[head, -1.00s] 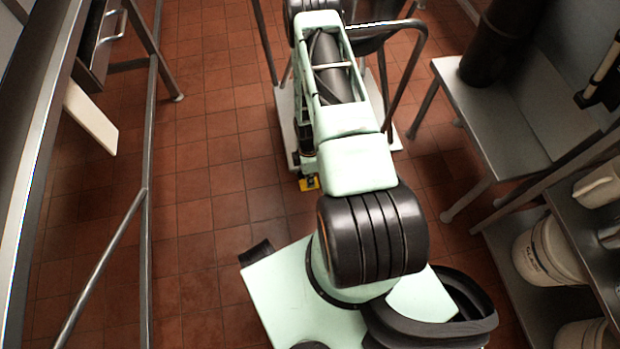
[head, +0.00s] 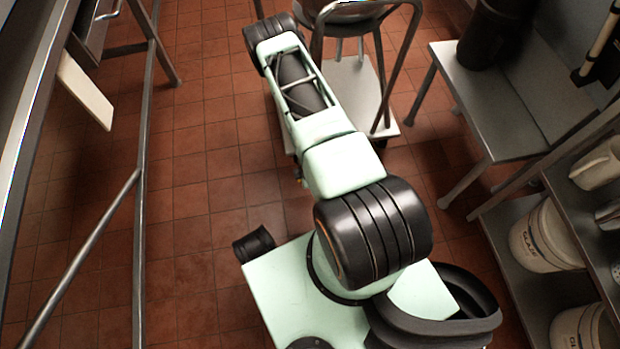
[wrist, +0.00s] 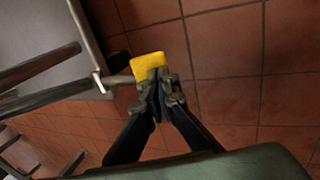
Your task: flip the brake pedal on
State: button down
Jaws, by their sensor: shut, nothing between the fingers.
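The brake pedal (wrist: 148,64) is a yellow pad in the wrist view, joined by a short grey bar to the edge of a light grey platform (wrist: 50,40). My gripper (wrist: 160,82) is shut and empty. Its fingertips overlap the pedal's lower right part in the wrist view; I cannot tell whether they touch it. In the head view the platform (head: 352,92) stands on the floor beyond my arm, under a metal frame with a round top. The pedal and my gripper are hidden behind my arm there.
A grey metal bench (head: 500,110) with a dark cylinder (head: 492,35) stands at the right. Shelves with white buckets (head: 548,238) are at the lower right. A metal table frame (head: 143,150) runs along the left. The tiled floor (head: 200,150) between is clear.

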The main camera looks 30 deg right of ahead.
jog(key=shift+s+f+b, duration=0.1)
jog(key=shift+f+b, duration=0.3)
jog(key=shift+f, duration=0.3)
jog(key=shift+f+b, duration=0.35)
jog(key=shift+f, duration=0.2)
